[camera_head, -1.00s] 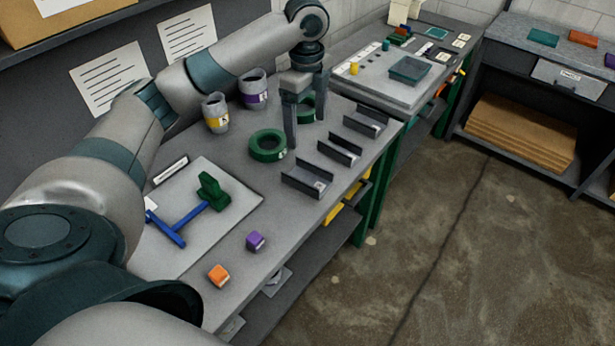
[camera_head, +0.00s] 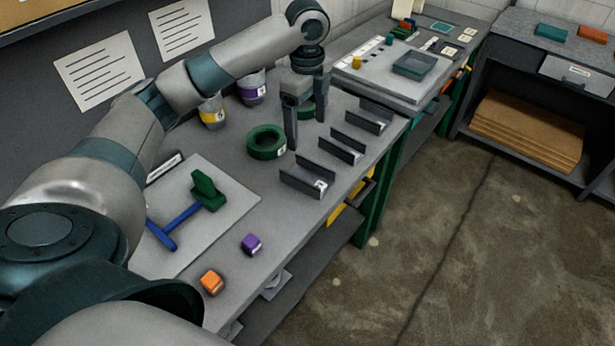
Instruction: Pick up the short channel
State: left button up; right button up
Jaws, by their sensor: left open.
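Three grey U-shaped channels stand in a row along the right side of the workbench: a near one (camera_head: 304,181), a middle one (camera_head: 341,148) and a far one (camera_head: 369,118). Each seems to bear a small white label, too small to read. I cannot tell for sure which one is the short channel. My left gripper (camera_head: 307,128) points down, open and empty, just left of the channels and behind the near one. Its fingers partly hide a green ring behind them. My right gripper is not in view.
A green tape ring (camera_head: 266,143) lies close left of my gripper. Yellow-labelled (camera_head: 212,112) and purple-labelled (camera_head: 252,88) cups stand behind. A blue and green tool (camera_head: 176,226) lies on a pale board (camera_head: 232,226). Orange (camera_head: 211,282) and purple (camera_head: 251,244) blocks sit near the front.

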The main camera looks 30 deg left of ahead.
pick_arm(q)
jog(key=p, duration=0.3)
send_over(307, 180)
notch_tip(307, 180, down, 10)
jog(key=shift+s+d+f, duration=0.1)
jog(key=shift+f, duration=0.6)
jog(key=shift+f+p, duration=0.45)
jog(key=shift+f, duration=0.05)
notch_tip(307, 180, down, 3)
jog(key=shift+f+p, duration=0.1)
jog(key=shift+p, duration=0.65)
jog(key=shift+f, duration=0.5)
jog(key=c, duration=1.2)
